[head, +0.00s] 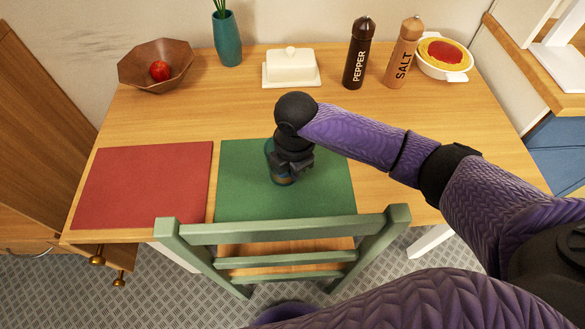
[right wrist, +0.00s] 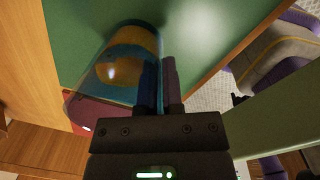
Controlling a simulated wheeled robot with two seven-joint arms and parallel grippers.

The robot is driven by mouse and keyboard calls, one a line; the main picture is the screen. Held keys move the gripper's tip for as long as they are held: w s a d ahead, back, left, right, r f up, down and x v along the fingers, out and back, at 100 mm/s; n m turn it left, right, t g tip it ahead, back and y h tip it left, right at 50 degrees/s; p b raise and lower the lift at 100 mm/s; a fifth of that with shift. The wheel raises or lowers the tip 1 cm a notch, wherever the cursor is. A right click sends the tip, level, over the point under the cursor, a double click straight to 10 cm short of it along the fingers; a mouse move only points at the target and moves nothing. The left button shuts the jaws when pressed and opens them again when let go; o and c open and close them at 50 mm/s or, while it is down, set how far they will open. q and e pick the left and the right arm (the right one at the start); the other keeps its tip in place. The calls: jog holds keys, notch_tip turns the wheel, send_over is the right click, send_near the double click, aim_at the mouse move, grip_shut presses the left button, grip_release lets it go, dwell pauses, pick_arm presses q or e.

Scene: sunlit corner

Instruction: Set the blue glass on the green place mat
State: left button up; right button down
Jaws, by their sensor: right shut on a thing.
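The blue glass (head: 284,182) is see-through and stands upright over the green place mat (head: 325,195), left of its middle, mostly hidden under my right gripper (head: 289,168) in the head view. My right gripper points down and is shut on the glass. In the right wrist view, the fingers (right wrist: 160,88) are close together at the side of the glass (right wrist: 90,85), and an amber patch shows through it. The green mat (right wrist: 205,35) lies behind it there. I cannot tell for sure whether its base touches the mat. My left gripper is out of view.
A red place mat (head: 145,185) lies empty on the left. A green chair (head: 285,232) stands at the front edge. Along the back are a wooden bowl with a tomato (head: 155,65), a teal vase (head: 228,45), a butter dish (head: 290,70), two mills (head: 358,55) and a pasta dish (head: 443,57).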

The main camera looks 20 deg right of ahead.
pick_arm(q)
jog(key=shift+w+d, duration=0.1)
pick_arm(e)
jog(key=c, duration=0.8)
grip_release()
pick_arm(q)
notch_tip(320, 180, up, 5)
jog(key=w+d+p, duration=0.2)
jog(key=p, duration=0.3)
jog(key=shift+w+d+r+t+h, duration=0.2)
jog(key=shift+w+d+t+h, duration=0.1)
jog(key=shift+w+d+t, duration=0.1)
pick_arm(e)
jog(key=r, duration=1.2)
jog(key=shift+s+r, duration=0.1)
jog(key=shift+s, duration=0.25)
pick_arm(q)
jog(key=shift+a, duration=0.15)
